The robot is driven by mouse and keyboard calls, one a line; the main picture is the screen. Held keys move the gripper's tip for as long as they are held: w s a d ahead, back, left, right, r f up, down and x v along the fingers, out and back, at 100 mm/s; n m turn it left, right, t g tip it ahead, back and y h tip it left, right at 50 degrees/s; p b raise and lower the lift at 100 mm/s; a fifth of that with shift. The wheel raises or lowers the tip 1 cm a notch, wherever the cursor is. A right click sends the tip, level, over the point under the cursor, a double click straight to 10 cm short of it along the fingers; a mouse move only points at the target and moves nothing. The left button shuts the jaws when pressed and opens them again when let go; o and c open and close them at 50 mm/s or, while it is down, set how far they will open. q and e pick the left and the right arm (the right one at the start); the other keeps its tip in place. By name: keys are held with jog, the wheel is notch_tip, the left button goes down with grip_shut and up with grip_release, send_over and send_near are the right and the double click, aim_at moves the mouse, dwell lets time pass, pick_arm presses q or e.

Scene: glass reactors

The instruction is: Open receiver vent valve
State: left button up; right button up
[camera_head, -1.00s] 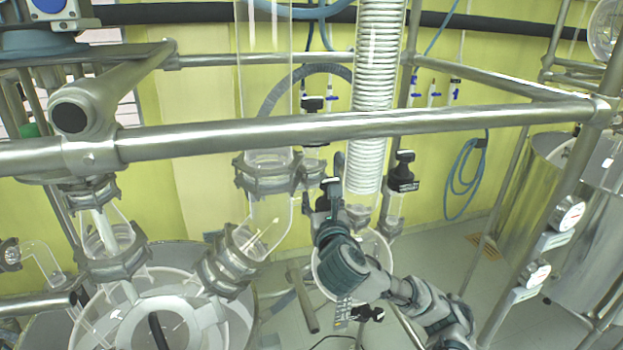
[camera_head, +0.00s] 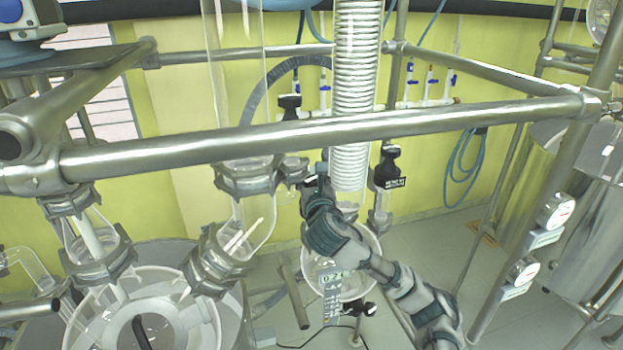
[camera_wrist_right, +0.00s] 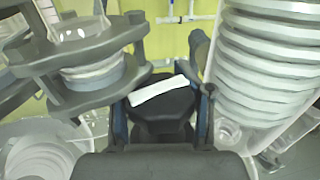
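My right gripper (camera_head: 318,180) reaches up from the lower right to a spot between the clamped glass joint (camera_head: 250,177) and the glass coil column (camera_head: 352,165). In the right wrist view, the fingers of the right gripper (camera_wrist_right: 162,112) are spread on either side of a black valve handle (camera_wrist_right: 163,108) with a blank-looking white label. I cannot tell whether the fingers touch it. The gripper largely hides this handle in the head view. Another black valve (camera_head: 388,168) with a small label stands right of the coil column. My left gripper is not in view.
A thick horizontal steel rail (camera_head: 300,135) crosses in front of the glassware, above my right gripper. A round glass flask (camera_head: 365,258) hangs behind my right arm. The glass reactor (camera_head: 185,310) stands at lower left. Two gauges (camera_head: 557,210) are on the right.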

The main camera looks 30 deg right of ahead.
jog(key=shift+w+d+f, duration=0.1)
jog(key=shift+f, duration=0.05)
jog(key=shift+c, duration=0.5)
jog(key=shift+w+f+y, duration=0.1)
jog(key=shift+y, duration=0.3)
jog(key=n+y, duration=0.2)
jog(key=y, duration=0.1)
jog(key=a+n+t+y, duration=0.1)
jog(key=n+y, duration=0.1)
jog(key=y, duration=0.1)
jog(key=shift+n, duration=0.3)
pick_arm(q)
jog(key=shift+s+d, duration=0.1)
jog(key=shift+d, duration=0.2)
pick_arm(e)
jog(key=shift+a+n+g+y, duration=0.25)
jog(key=shift+n+y, duration=0.5)
jog(key=shift+y, duration=0.45)
jog(key=shift+a+n+g+y, duration=0.2)
jog(key=shift+n+y, duration=0.6)
jog(key=shift+y, duration=0.4)
jog(key=shift+a+n+g+y, duration=0.25)
jog(key=shift+n+y, duration=0.5)
jog(key=shift+y, duration=0.45)
jog(key=shift+f, duration=0.1)
jog(key=o, duration=1)
jog(key=shift+c, duration=0.2)
jog(key=shift+s+d, duration=0.15)
jog(key=shift+s, duration=0.05)
